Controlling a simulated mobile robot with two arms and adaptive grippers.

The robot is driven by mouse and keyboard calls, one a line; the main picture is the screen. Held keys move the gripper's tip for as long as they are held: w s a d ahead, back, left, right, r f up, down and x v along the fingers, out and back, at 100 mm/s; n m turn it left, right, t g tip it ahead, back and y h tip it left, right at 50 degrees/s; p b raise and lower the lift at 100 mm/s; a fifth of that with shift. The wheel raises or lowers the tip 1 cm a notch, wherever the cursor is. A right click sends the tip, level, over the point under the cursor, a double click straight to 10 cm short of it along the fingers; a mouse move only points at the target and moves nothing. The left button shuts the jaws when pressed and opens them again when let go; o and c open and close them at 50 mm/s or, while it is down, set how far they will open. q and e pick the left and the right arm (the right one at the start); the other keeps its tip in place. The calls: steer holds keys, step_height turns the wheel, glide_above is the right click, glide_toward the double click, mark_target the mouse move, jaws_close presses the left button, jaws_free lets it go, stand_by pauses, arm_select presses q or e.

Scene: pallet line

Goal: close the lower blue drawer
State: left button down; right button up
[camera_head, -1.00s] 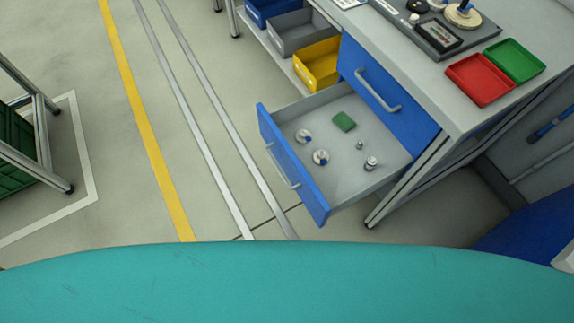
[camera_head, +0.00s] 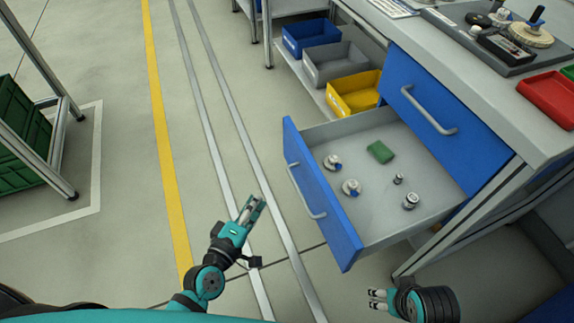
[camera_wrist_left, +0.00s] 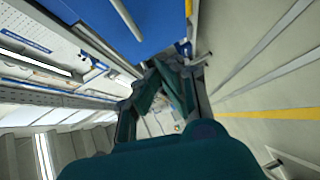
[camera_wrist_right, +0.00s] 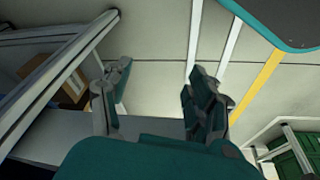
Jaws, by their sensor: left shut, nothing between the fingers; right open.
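The lower blue drawer (camera_head: 318,194) stands pulled out from the grey bench in the head view. Its blue front has a grey bar handle (camera_head: 306,191). Inside lie a green block (camera_head: 380,152) and several small metal parts. My left gripper (camera_head: 250,208) is shut and empty, to the left of the drawer front and apart from it. In the left wrist view, a blue panel (camera_wrist_left: 165,22) with a grey bar is close by. My right gripper (camera_head: 376,299) is open and empty, below the drawer's near corner in the picture. In the right wrist view its fingers (camera_wrist_right: 160,95) are spread.
The upper blue drawer (camera_head: 440,110) is shut. Blue, grey and yellow bins (camera_head: 354,93) sit on a low shelf behind. A red tray (camera_head: 550,97) and tools lie on the bench top. A rack with green crates (camera_head: 30,150) stands at left. The floor between is clear.

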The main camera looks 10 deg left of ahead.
arm_select(q)
step_height(320, 180, up, 6)
steer(key=n+t+b, duration=0.1)
steer(key=n+t, duration=0.1)
glide_toward(295, 140)
steer(key=w, duration=0.4)
steer(key=shift+w+d, duration=0.5)
arm_select(e)
steer(key=shift+v, duration=2.25)
steer(key=shift+d, duration=0.15)
